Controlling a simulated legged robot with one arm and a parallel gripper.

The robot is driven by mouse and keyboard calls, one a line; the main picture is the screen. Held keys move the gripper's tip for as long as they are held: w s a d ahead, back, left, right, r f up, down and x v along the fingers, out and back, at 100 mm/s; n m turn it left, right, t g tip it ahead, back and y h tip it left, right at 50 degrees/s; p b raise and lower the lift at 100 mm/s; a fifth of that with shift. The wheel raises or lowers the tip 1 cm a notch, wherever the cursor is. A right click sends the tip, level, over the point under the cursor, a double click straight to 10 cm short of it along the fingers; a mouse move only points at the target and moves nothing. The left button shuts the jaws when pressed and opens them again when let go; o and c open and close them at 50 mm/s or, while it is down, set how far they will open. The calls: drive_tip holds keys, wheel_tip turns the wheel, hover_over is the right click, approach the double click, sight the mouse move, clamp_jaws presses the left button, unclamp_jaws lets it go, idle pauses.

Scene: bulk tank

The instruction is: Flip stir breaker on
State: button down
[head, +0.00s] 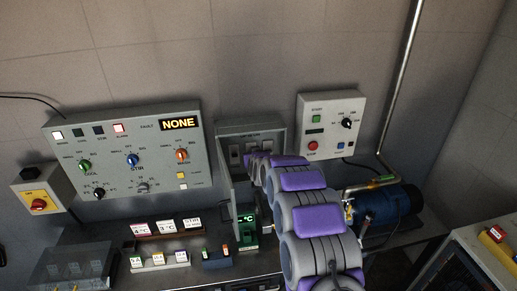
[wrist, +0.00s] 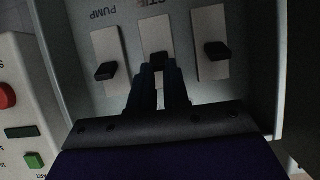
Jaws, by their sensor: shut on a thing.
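The open grey breaker box (head: 223,131) hangs on the wall between two control panels. The wrist view shows three breakers in it, with labels upside down. The stir breaker (wrist: 153,28) is the middle one, a pale plate with a black lever (wrist: 159,57); its label is partly cut off. My gripper (wrist: 160,70) is shut on this lever, with dark fingers on both sides of it. The fingers cover the lower part of the plate. In the head view my arm hides the gripper's fingertips and part of the box.
The pump breaker (wrist: 105,48) is close on the left in the wrist view, another breaker (wrist: 211,45) on the right. The box door (head: 227,190) stands open. A start/stop panel (head: 331,110), a large control panel (head: 115,150) and a blue motor (head: 392,203) are nearby.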

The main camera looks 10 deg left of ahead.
drive_tip(key=shift+s+a+f+g+p, duration=0.15)
drive_tip(key=shift+a+f+g+p, duration=0.25)
drive_tip(key=shift+g+p, duration=0.75)
drive_tip(key=c, duration=1.6)
unclamp_jaws()
drive_tip(key=shift+f+t+p, duration=0.2)
drive_tip(key=shift+t+p, duration=0.1)
drive_tip(key=shift+t, duration=0.05)
drive_tip(key=o, duration=0.3)
drive_tip(key=shift+s+a+f+n, duration=0.2)
drive_tip(key=shift+s+a+n, duration=0.05)
drive_tip(key=shift+a+n, duration=0.1)
drive_tip(key=shift+o, duration=1)
drive_tip(key=shift+w+a+f, duration=0.15)
drive_tip(key=shift+w+a, duration=0.05)
drive_tip(key=shift+w, duration=0.15)
drive_tip(key=shift+o, duration=0.9)
drive_tip(key=shift+w+a+r, duration=0.2)
drive_tip(key=shift+w+r, duration=0.05)
drive_tip(key=shift+r, duration=0.4)
drive_tip(key=shift+w+d+f+h, duration=0.1)
drive_tip(key=shift+w+d+h, duration=0.3)
drive_tip(key=shift+w+d, duration=0.6)
